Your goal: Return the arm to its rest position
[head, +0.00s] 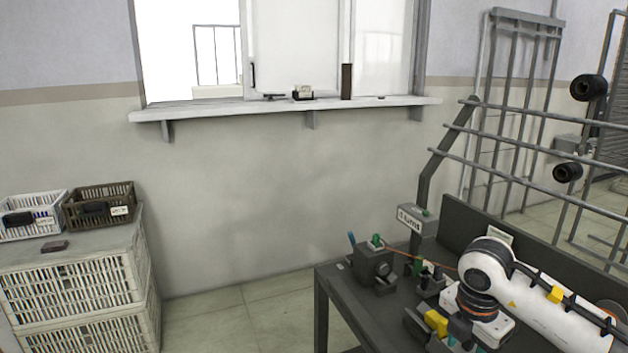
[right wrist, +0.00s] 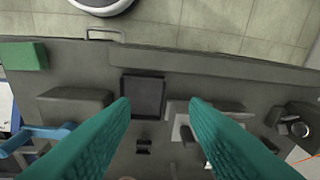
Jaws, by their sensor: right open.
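My right arm (head: 540,300) is white and reaches in from the right over the dark workbench (head: 345,292). In the right wrist view, my right gripper (right wrist: 160,108) has two teal fingers spread wide apart with nothing between them. It points down at the bench top, above a dark square piece (right wrist: 143,96) and low dark blocks (right wrist: 75,103). In the head view the gripper is partly hidden by the wrist, low over the bench. My left gripper does not show.
A dark winding device (head: 374,268) with a green top stands at the bench's left end, with an orange thread running right. A green block (right wrist: 22,56) and a blue part (right wrist: 42,134) lie left in the wrist view. Crates (head: 75,285) stand far left; floor between is clear.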

